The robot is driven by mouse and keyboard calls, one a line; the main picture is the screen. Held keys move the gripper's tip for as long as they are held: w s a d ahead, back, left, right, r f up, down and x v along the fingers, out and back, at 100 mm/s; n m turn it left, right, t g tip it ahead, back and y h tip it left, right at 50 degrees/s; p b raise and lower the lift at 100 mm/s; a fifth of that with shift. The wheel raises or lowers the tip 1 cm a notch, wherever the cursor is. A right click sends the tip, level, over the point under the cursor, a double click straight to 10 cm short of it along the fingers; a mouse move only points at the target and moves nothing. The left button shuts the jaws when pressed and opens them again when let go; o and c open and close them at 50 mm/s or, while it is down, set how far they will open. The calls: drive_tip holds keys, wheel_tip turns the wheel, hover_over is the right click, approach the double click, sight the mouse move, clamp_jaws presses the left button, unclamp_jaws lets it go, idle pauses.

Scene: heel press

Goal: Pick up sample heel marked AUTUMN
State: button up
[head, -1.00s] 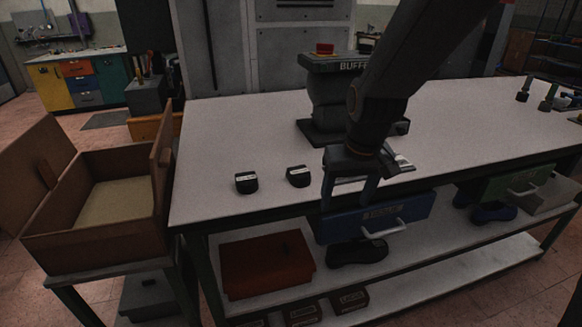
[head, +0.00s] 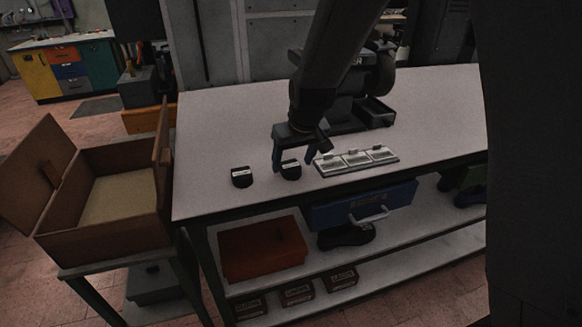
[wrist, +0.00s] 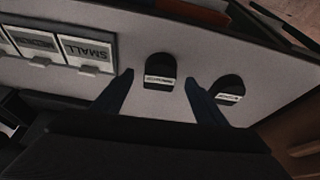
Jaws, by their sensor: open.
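Two black heels with pale label strips stand on the white bench top. The right one (head: 291,171) is at my gripper, and the left one (head: 242,178) stands apart from it. My gripper (head: 295,163) is open and empty, pointing down at the right heel. In the wrist view, that same heel (wrist: 160,71) lies ahead, between the two spread fingers (wrist: 157,92), with no visible contact. The other heel (wrist: 229,87) is beyond the right finger. The label words are too small to read, so I cannot tell which heel is AUTUMN.
A tray with three labelled plates (head: 356,161) lies right of the heels; one plate reads SMALL (wrist: 88,50). An open brown box (head: 110,200) stands left of the bench (head: 215,120). A blue drawer (head: 335,212) juts out below. A dark upright surface fills the right side.

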drive_tip(key=shift+x, duration=0.9)
drive_tip(key=c, duration=1.2)
drive_tip(key=shift+o, duration=0.2)
drive_tip(key=shift+r, duration=0.1)
